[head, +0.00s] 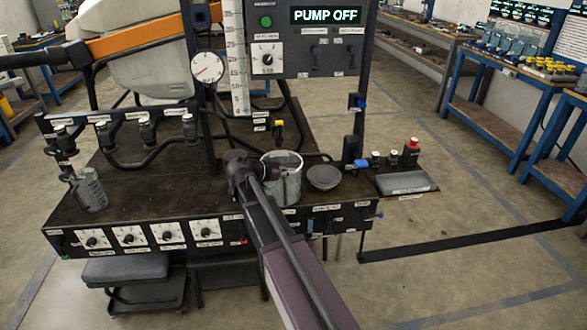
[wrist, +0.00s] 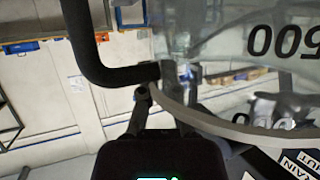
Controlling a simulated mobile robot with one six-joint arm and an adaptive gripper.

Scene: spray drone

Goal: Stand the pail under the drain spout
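The pail (head: 287,187) is a grey, see-through round vessel near the front of the dark bench. In the wrist view its wall (wrist: 235,45) bears an upside-down "500" and a pale rim. A black bar like a handle (wrist: 100,72) meets its side. My gripper (head: 262,172) is at the pail's left side; in the wrist view its fingertips (wrist: 153,85) close together where the bar meets the pail. The contact is partly hidden. A yellow-topped valve (head: 278,127) stands behind the pail. I cannot tell for certain which fitting is the drain spout.
A grey bowl (head: 324,177) sits close to the pail's right. A measuring jug (head: 91,190) stands at the bench's left. Black pipes (head: 150,155) and a gauge (head: 207,68) stand behind. Small bottles (head: 411,147) and a dark tray (head: 405,183) are at the right.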

